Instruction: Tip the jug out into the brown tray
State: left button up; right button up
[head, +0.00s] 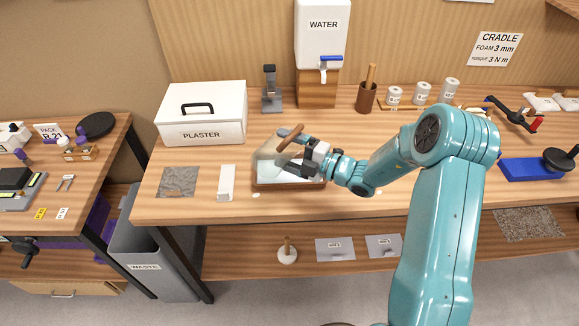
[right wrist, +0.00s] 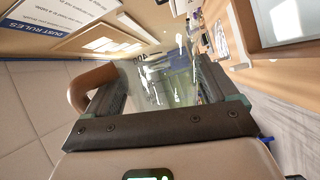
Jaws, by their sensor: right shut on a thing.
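The clear jug (head: 268,153) has a brown handle (head: 291,137) and is hard to make out in the head view. It is tilted above the brown tray (head: 262,187), whose inside looks pale. My right gripper (head: 308,160) is shut on the jug, coming from the right over the tray. In the right wrist view the see-through jug (right wrist: 165,88) sits between the dark fingers, with its brown handle (right wrist: 86,88) to the left. I cannot tell how much is in the jug or whether anything is flowing. My left gripper is not in view.
A white plaster box (head: 203,115) stands behind left. A water tank (head: 322,32) on a wooden stand and a brown pot (head: 367,97) are at the back. A white block (head: 227,182) and a grey slab (head: 178,181) lie left of the tray. A grey waste bin (head: 150,250) stands below.

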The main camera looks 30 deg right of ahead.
jog(key=shift+w+d+r+m+p, duration=0.15)
jog(key=shift+d+r+m+p, duration=0.1)
jog(key=shift+m+p, duration=0.65)
jog(key=shift+w+d+r+p, duration=0.1)
jog(key=shift+d+r+p, duration=0.1)
jog(key=shift+p, duration=0.35)
jog(key=shift+d+f+m, duration=0.1)
jog(key=shift+m, duration=0.3)
jog(key=shift+w+m, duration=0.1)
jog(key=shift+m, duration=0.2)
jog(key=shift+w+d+m, duration=0.15)
jog(key=shift+d+m, duration=0.25)
jog(key=shift+m, duration=0.3)
